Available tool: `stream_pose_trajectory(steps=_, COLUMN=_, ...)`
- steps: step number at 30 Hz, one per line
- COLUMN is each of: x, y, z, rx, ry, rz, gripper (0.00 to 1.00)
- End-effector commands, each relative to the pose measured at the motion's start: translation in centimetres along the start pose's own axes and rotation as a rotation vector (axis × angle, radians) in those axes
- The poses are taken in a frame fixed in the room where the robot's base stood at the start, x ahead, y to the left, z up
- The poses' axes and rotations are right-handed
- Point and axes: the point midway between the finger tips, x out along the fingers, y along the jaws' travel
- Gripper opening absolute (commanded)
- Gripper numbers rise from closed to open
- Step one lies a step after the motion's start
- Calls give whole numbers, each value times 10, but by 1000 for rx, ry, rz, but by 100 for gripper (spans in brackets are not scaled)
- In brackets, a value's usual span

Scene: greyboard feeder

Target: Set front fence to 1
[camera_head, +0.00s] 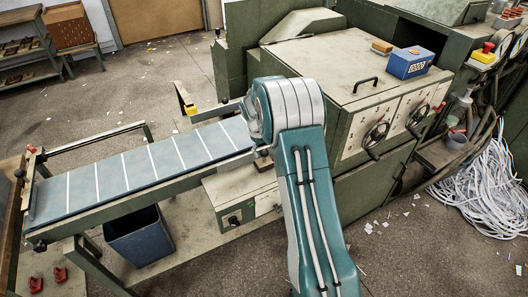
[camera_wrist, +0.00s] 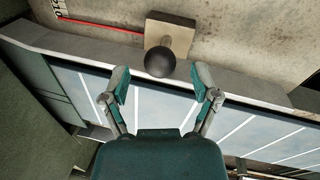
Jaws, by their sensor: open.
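In the wrist view, a black ball knob (camera_wrist: 160,62) sticks out from a pale square block (camera_wrist: 172,32) on a worn beige panel. A thin red strip (camera_wrist: 100,24) runs left from the block towards small printed scale marks (camera_wrist: 58,8), cut by the top edge and too partial to read surely. My gripper (camera_wrist: 160,84) is open and empty, its two fingertips on either side and slightly below the knob in the picture; I see no contact. In the head view, my arm hides the gripper and knob. I cannot tell for sure that this block is the front fence.
The blue feed belt with white lines (camera_head: 137,165) runs left from the green machine (camera_head: 345,75). Two handwheels (camera_head: 376,135) are on the machine's front. A blue counter box (camera_head: 409,63) sits on top. Paper strips (camera_head: 490,185) lie at right.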

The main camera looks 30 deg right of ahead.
Motion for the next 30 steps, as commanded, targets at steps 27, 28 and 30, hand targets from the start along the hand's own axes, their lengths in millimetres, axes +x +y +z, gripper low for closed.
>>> stream_pose_trajectory(steps=27, x=20, y=0, z=0, rx=0, ry=-1, rz=0, gripper=0)
stream_pose_trajectory(steps=28, x=20, y=0, z=0, rx=0, ry=-1, rz=0, gripper=0)
stream_pose_trajectory(steps=30, x=20, y=0, z=0, rx=0, ry=-1, rz=-1, gripper=0)
